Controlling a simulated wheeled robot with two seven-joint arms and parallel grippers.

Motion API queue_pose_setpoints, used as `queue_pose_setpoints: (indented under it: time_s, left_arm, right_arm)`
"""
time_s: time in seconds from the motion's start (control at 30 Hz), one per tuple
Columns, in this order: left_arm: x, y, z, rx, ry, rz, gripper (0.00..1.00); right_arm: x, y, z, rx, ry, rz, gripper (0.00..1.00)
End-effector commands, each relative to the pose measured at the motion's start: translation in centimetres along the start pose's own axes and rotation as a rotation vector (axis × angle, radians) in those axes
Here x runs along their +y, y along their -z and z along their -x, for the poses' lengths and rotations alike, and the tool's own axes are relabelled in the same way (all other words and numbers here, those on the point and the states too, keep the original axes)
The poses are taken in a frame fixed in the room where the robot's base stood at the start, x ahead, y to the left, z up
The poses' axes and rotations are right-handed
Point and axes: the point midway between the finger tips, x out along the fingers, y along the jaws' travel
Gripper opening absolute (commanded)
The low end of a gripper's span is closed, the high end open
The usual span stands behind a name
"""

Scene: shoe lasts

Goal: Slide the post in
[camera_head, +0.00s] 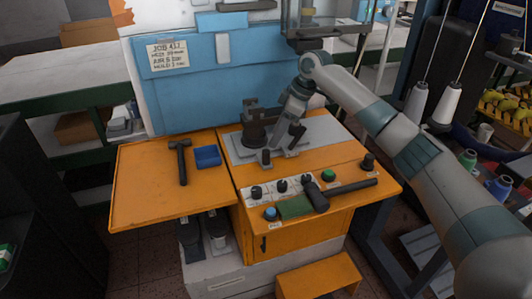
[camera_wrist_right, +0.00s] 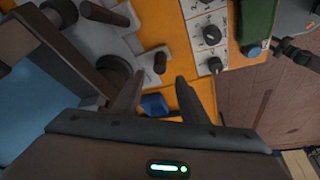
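My right gripper (camera_head: 288,143) is above the grey metal plate of the machine on the orange bench. In the right wrist view, the two fingers of this gripper (camera_wrist_right: 158,80) are apart with nothing held between them. A small dark post (camera_wrist_right: 160,63) shows just beyond the fingertips; I cannot tell its distance from them. What seems to be the same post (camera_head: 265,157) stands near the plate's front edge in the head view. A larger dark cylinder (camera_wrist_right: 115,75) with a wide base stands beside it. My left gripper is not in view.
A hammer (camera_head: 182,160) and a blue tray (camera_head: 207,156) lie on the bench's left side. A blue panel (camera_head: 190,90) stands behind.

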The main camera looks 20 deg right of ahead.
Motion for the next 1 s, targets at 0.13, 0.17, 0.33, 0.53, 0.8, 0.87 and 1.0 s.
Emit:
queue_pose_setpoints:
  time_s: [0.13,0.17,0.33,0.53,0.8,0.87,1.0]
  left_arm:
    - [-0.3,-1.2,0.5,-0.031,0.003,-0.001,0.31]
    - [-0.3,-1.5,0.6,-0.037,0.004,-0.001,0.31]
    - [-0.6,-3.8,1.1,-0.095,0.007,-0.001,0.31]
    - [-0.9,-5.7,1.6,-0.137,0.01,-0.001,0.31]
    - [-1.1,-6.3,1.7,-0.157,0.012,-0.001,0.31]
    - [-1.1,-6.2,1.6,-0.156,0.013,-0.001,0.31]
    - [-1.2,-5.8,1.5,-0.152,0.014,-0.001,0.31]
  right_arm:
    - [0.0,0.0,-2.3,-0.001,0.002,-0.002,0.4]
    - [-0.1,0.0,-2.9,-0.002,0.002,-0.002,0.4]
    - [0.0,0.0,-5.7,-0.001,0.002,-0.002,0.4]
    - [0.0,0.0,-8.2,0.0,0.001,-0.002,0.4]
    - [0.0,-0.1,-9.3,-0.001,-0.001,-0.001,0.4]
    - [0.0,-0.1,-9.3,-0.001,-0.001,-0.001,0.4]
    - [0.0,-0.1,-9.3,0.0,-0.001,-0.001,0.4]
